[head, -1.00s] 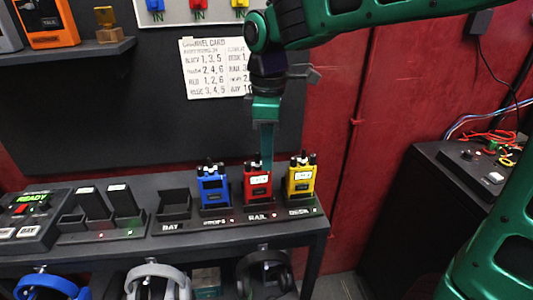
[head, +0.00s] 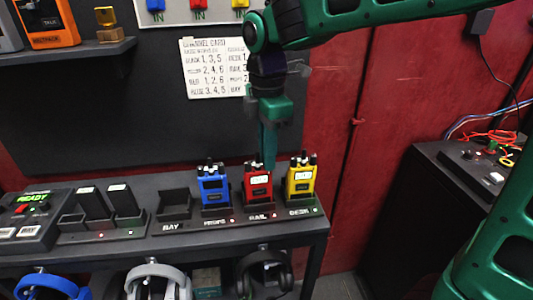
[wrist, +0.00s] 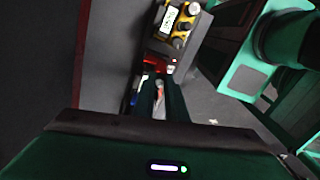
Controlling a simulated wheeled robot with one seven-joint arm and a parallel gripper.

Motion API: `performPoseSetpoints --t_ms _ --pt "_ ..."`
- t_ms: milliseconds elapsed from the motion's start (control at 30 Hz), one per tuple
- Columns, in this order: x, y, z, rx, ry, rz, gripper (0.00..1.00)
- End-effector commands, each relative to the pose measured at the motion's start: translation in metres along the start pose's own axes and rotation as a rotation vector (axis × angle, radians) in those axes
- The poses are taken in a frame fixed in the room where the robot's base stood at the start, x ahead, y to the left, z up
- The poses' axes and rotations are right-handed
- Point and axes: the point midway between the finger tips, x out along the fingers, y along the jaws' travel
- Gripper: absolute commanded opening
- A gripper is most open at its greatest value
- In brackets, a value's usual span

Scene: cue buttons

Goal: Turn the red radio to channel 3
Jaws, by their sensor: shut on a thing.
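The red radio (head: 257,186) stands upright in its cradle marked RAIL, between the blue radio (head: 213,187) and the yellow radio (head: 300,182). My gripper (head: 269,163) points straight down onto the right side of the red radio's top. It is shut on a knob there, which the fingers mostly hide. In the wrist view, my fingers (wrist: 160,104) reach down close together, with a bit of red radio (wrist: 152,66) just beyond them. The yellow radio (wrist: 175,22) shows past it. The red radio's display is too small to read.
A channel card (head: 213,68) hangs on the back wall, partly behind my arm; its red line reads 1, 2, 6. An empty cradle (head: 175,207) marked BAY is left of the blue radio. Headphones (head: 158,272) hang below the shelf edge.

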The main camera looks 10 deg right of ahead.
Motion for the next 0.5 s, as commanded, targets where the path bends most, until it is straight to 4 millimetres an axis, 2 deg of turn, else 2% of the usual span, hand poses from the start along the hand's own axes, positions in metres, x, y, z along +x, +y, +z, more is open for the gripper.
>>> performPoseSetpoints --t_ms 233,267,333,500 --pt "0.0001 -0.0001 0.0001 0.001 0.000 0.000 0.00" --pt "0.0001 -0.0001 0.0001 0.001 0.000 0.000 0.14" --pt "0.0001 -0.0001 0.0001 0.001 0.000 0.000 0.31" --pt "0.0001 -0.0001 0.0001 0.001 0.000 0.000 0.31"
